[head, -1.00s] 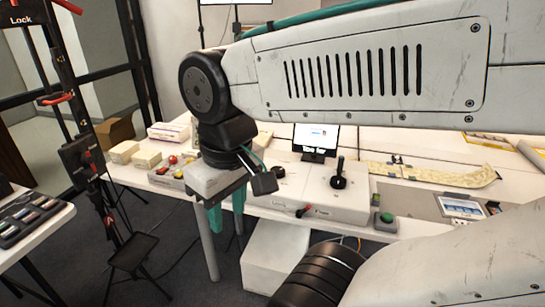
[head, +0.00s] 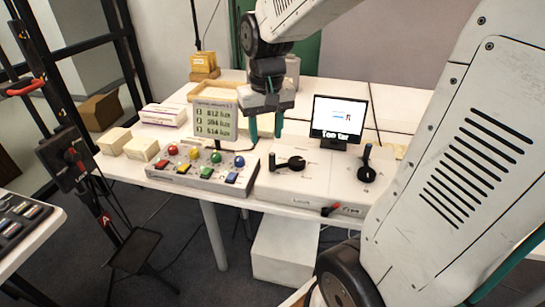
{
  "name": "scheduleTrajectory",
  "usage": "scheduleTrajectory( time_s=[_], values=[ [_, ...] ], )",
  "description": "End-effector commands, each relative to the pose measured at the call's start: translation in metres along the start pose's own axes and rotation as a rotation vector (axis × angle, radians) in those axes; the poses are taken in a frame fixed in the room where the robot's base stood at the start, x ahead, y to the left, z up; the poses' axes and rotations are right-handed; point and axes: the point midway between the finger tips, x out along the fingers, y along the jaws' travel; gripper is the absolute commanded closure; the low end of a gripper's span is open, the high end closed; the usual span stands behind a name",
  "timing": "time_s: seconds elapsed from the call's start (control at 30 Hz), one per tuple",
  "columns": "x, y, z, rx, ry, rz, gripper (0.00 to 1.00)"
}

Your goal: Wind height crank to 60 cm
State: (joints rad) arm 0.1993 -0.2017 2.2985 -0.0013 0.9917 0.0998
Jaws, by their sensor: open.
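A white control box (head: 315,185) on the table carries two black cranks. The left crank (head: 290,163) has an arm lying across its hub; the right crank (head: 367,172) has an upright handle with a blue top. I cannot tell which one sets height. A small red-tipped lever (head: 331,210) sits on the box's front by a lock label.
A button panel (head: 203,172) with coloured knobs and a small grey readout (head: 215,120) stand left of the control box. Pale boxes (head: 141,149) lie at the table's left. A black stand with red handles (head: 73,158) rises at left.

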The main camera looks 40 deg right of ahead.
Motion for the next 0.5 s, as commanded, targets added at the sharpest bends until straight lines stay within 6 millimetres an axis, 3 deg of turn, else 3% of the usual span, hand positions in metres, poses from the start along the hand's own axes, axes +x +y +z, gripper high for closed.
scheduleTrajectory(
  time_s=[0.1,0.2,0.3,0.5],
  values=[
    [0.035,0.018,-0.047,0.082,-0.026,0.005,0.58],
    [0.064,0.033,-0.078,0.142,-0.038,0.007,0.58],
    [0.090,0.047,-0.101,0.189,-0.045,0.009,0.58],
    [0.120,0.062,-0.122,0.238,-0.053,0.011,0.58]
  ],
)
